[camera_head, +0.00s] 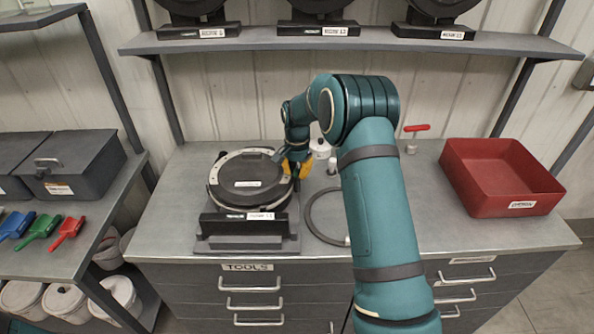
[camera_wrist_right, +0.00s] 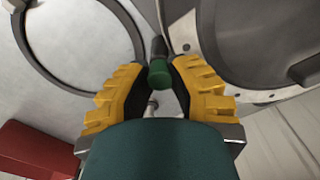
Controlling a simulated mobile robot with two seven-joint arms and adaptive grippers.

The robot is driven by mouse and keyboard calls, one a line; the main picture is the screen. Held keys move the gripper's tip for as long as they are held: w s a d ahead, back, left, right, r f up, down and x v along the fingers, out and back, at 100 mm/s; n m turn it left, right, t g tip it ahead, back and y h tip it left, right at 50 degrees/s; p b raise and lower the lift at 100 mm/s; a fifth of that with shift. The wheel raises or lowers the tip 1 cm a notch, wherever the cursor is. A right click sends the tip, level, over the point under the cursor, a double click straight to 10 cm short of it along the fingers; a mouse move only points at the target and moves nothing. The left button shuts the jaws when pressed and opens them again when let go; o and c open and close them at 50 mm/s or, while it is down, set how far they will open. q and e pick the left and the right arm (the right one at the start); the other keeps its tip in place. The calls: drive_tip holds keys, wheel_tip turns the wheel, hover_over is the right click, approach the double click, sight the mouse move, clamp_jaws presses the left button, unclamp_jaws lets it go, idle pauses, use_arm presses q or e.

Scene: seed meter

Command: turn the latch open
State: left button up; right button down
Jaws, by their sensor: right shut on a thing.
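The seed meter (camera_head: 228,182) is a round dark housing with a pale rim on a dark base on the workbench. Its curved rim also shows at the upper right of the right wrist view (camera_wrist_right: 240,65). The latch (camera_wrist_right: 160,76) has a dark stem with a green end and sits beside that rim. My right gripper (camera_wrist_right: 158,70), with yellow and black fingers, is shut on the latch. In the head view my right gripper (camera_head: 294,170) is at the meter's right side, where my arm and fingers hide the latch. My left gripper is not in view.
A looped dark hose (camera_head: 312,225) lies on the bench right of the meter. A red bin (camera_head: 500,180) stands at the bench's right. A small red-handled valve (camera_head: 413,134) and a white jar (camera_head: 320,148) stand toward the back. A shelf (camera_head: 370,40) above carries several meters.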

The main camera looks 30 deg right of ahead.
sight(297, 170)
idle(0.3)
drive_tip(key=c, duration=0.8)
unclamp_jaws()
wheel_tip(297, 170, up, 12)
